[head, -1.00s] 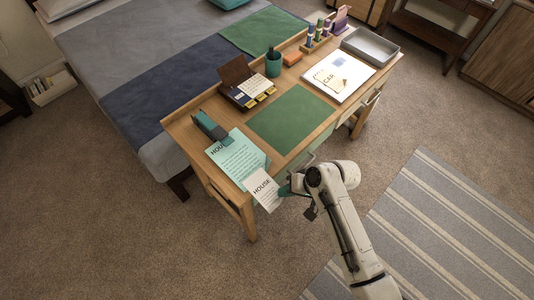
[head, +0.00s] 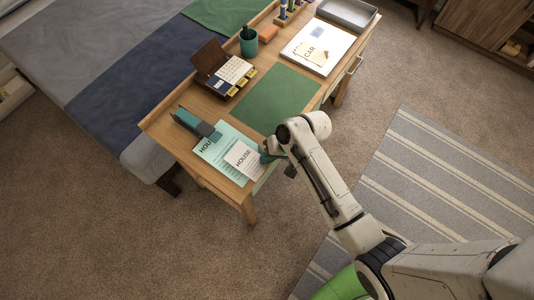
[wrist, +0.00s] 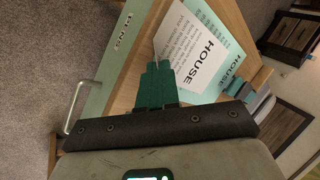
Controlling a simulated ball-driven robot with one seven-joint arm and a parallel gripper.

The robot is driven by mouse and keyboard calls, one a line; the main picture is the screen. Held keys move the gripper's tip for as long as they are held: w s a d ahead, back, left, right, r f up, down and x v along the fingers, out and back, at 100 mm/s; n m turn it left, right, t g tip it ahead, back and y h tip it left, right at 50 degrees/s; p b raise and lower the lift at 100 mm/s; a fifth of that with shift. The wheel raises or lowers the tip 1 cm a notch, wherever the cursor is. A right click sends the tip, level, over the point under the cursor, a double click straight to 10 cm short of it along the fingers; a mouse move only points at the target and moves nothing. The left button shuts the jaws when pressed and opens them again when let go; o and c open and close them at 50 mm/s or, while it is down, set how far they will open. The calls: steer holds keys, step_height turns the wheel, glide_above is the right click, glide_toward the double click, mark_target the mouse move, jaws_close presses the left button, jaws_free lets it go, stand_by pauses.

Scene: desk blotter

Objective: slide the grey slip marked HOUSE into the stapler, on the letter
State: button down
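The pale grey slip marked HOUSE (head: 243,160) lies over the lower right part of the teal letter (head: 209,153); whether it touches the letter is unclear. In the wrist view the slip (wrist: 185,48) covers much of the letter (wrist: 208,18). The teal and dark stapler (head: 194,123) sits at the letter's upper left end, over its heading. Its nose seems to show at the right of the wrist view (wrist: 258,80), partly hidden. My gripper (head: 267,153) is shut on the slip's near edge; its teal fingers (wrist: 156,70) meet there. The slip's leading edge is apart from the stapler.
A green blotter (head: 274,97) lies beside the letter. Behind are a card holder (head: 228,72), a green pen cup (head: 248,42) and an orange block (head: 268,34). A white paper stack (head: 318,47) and grey tray (head: 347,12) stand farther right. A drawer front (wrist: 98,75) with a handle is below the desk edge.

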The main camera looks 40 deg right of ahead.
mark_target(240, 142)
steer(key=shift+r+p, duration=0.15)
steer(key=shift+p, duration=0.25)
steer(key=shift+w+a+f+b, duration=0.15)
steer(key=shift+w+b, duration=0.05)
steer(key=shift+w, duration=0.15)
steer(key=shift+w+a+f+b, duration=0.1)
steer(key=shift+w+f+b, duration=0.1)
steer(key=shift+w, duration=0.15)
steer(key=shift+w+a+b, duration=0.2)
steer(key=shift+w, duration=0.4)
steer(key=shift+w+a+b, duration=0.15)
steer(key=shift+w+a, duration=0.05)
steer(key=shift+w, duration=0.4)
steer(key=shift+p, duration=0.75)
steer(key=shift+w, duration=0.1)
steer(key=shift+w+a+f+b, duration=0.15)
steer(key=shift+w+a+b, duration=0.3)
steer(key=shift+w, duration=0.55)
steer(key=shift+w+a+f+b, duration=0.2)
steer(key=shift+w+b, duration=0.4)
steer(key=shift+w, duration=0.45)
steer(key=shift+w+a+f+b, duration=0.15)
steer(key=shift+w+a+b, duration=0.3)
steer(key=shift+w, duration=0.55)
steer(key=shift+d, duration=0.1)
steer(key=c, duration=1.8)
jaws_free()
